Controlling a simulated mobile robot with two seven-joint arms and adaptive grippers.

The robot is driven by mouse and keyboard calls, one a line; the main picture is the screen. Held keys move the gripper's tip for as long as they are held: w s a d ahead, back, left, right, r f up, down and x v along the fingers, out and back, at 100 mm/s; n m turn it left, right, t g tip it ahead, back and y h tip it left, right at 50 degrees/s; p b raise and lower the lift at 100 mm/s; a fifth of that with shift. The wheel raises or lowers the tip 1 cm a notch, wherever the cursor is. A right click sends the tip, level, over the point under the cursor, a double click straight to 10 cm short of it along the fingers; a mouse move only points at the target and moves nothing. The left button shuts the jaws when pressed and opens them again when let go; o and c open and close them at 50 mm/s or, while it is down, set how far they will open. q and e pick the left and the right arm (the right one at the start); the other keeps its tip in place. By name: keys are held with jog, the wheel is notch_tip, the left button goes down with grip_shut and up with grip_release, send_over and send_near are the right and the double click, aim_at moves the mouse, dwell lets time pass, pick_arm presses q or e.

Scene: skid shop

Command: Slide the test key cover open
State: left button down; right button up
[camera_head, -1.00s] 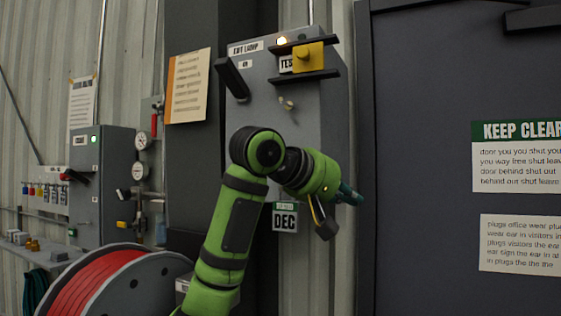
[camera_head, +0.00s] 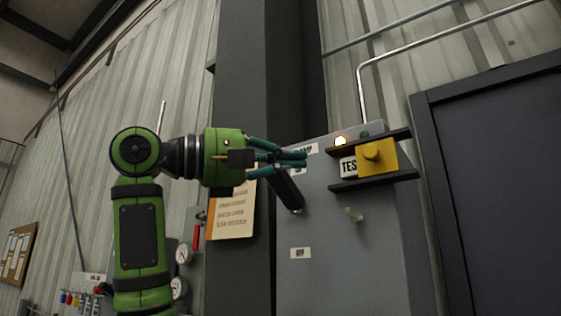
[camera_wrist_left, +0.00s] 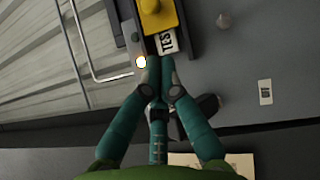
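The test key cover is a yellow plate with a round knob (camera_head: 376,158), held between two dark rails on the grey panel (camera_head: 330,230). It also shows at the top of the left wrist view (camera_wrist_left: 158,16). A white TEST label (camera_head: 348,167) shows at its left edge and is partly covered in the head view. My left gripper (camera_head: 304,158) is left of the cover, pointing right towards it. Its teal fingers (camera_wrist_left: 162,76) converge with tips close together and nothing seen between them. They look apart from the cover. My right gripper is in neither view.
The upper rail (camera_head: 370,144) and lower rail (camera_head: 375,181) stick out from the panel. A lit lamp (camera_head: 340,141) sits near the upper rail's left end. A black lever (camera_head: 287,192) juts out just below my left fingers. A dark door (camera_head: 510,190) stands at right.

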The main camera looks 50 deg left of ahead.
aim_at(368, 158)
pick_arm(q)
jog(key=p+x, duration=0.1)
jog(key=x, duration=0.1)
jog(key=a+p+x, duration=0.1)
jog(key=x, duration=0.2)
jog(key=p+x, duration=0.1)
jog(key=x, duration=0.2)
jog(key=shift+w+f, duration=0.35)
jog(key=shift+w, duration=0.1)
jog(key=shift+s+d+r+p, duration=0.1)
jog(key=shift+d+p, duration=0.1)
jog(key=shift+d, duration=0.3)
jog(key=shift+s+d+r+p, duration=0.1)
jog(key=shift+d+p, duration=0.05)
jog(key=shift+d, duration=0.4)
jog(key=shift+w+f, duration=0.15)
jog(key=shift+w, duration=0.05)
jog(key=d+b, duration=0.1)
jog(key=d, duration=0.1)
jog(key=shift+w+d, duration=0.1)
jog(key=shift+d, duration=0.3)
jog(key=shift+w+d, duration=0.1)
jog(key=shift+d, duration=0.2)
jog(key=shift+w+a, duration=0.1)
jog(key=shift+a, duration=0.1)
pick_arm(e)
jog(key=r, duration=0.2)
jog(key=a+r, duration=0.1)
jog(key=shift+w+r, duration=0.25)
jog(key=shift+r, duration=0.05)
